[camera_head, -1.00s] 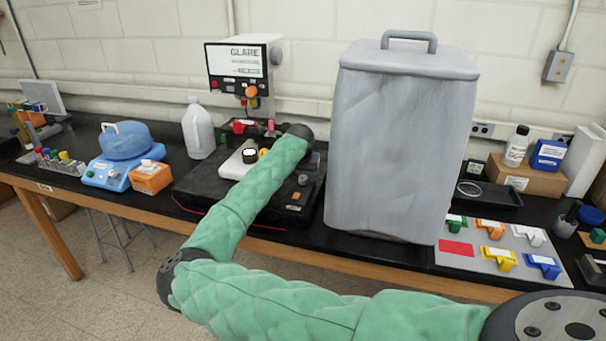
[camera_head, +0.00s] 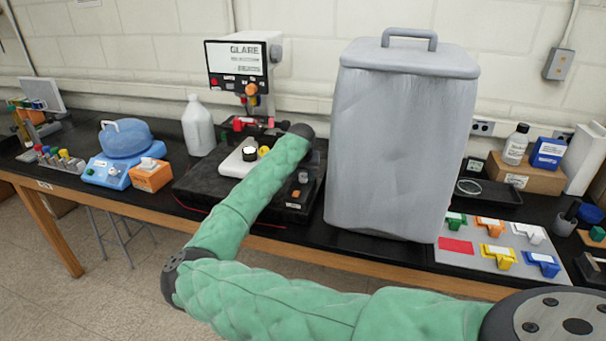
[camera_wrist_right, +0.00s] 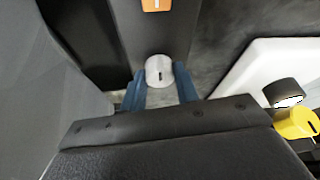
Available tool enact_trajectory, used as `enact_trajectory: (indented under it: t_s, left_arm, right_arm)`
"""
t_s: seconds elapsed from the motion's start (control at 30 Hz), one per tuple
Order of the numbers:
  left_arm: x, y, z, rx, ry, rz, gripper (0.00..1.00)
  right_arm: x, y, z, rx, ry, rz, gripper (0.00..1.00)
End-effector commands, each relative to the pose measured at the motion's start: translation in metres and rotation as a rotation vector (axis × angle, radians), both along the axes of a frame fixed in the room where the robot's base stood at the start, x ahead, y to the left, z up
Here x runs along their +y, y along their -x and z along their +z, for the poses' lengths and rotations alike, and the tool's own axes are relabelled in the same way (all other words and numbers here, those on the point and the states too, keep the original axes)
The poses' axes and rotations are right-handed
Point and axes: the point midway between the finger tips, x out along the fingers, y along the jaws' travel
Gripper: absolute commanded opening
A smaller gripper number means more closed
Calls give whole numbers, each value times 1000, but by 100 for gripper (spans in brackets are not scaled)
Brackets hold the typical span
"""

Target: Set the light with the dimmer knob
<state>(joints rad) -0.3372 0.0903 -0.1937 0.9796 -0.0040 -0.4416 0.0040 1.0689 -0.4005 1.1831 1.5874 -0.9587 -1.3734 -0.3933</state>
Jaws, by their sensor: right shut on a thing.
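The dimmer knob (camera_head: 303,178) is a small grey cylinder at the right side of the black base (camera_head: 190,187). In the right wrist view the knob (camera_wrist_right: 159,71) has a pale round cap with a short dark mark. My right gripper (camera_wrist_right: 160,92) is shut on this knob, with a blue finger on each side of it. In the head view my green right arm reaches over the base; the hand is mostly hidden behind the wrist. A lit screen (camera_head: 237,59) reading about "GLARE" stands behind. My left gripper is out of view.
A tall grey bin (camera_head: 400,150) stands close to the right of the knob. An orange switch (camera_wrist_right: 157,5) is near the knob. A white plate (camera_wrist_right: 262,68) and a yellow knob (camera_wrist_right: 297,124) lie to its other side. A white jug (camera_head: 198,127) stands behind left.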

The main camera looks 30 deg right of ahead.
Motion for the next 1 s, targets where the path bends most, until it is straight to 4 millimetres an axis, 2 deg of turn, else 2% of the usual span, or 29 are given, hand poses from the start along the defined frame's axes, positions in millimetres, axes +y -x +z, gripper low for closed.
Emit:
enact_trajectory:
  t_s: [0.17,0.3,0.6,1.0]
  left_arm:
    - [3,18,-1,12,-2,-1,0]
    - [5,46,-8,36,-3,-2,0]
    - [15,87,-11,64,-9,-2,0]
    - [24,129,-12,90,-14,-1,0]
  right_arm:
    - [-2,1,2,1,2,105,8]
    - [-2,2,2,3,3,224,8]
    - [-4,2,2,4,1,505,8]
    - [-5,1,1,3,2,787,8]
